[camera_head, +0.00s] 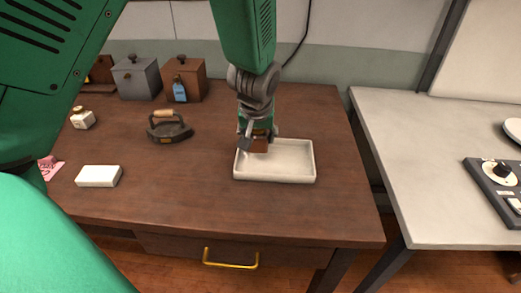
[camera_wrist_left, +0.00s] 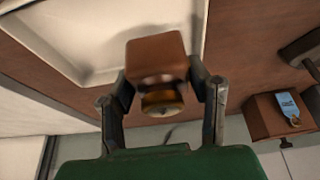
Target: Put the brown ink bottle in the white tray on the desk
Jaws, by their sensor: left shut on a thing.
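The brown ink bottle (camera_head: 259,145) is between the fingers of my left gripper (camera_head: 258,139), at the back left part of the white tray (camera_head: 285,177). In the left wrist view the bottle (camera_wrist_left: 156,55) shows its square brown body, with a finger of the left gripper (camera_wrist_left: 160,92) on either side. The gripper is shut on it. The tray (camera_wrist_left: 90,62) lies beyond the bottle in that view. The head view does not show clearly whether the bottle touches the tray floor. My right gripper is not in view.
A dark iron (camera_head: 169,130), a white block (camera_head: 98,176) and a small pale bottle (camera_head: 82,119) stand on the left of the desk. Grey (camera_head: 136,80) and brown (camera_head: 184,82) boxes stand at the back. The desk right of the tray is clear.

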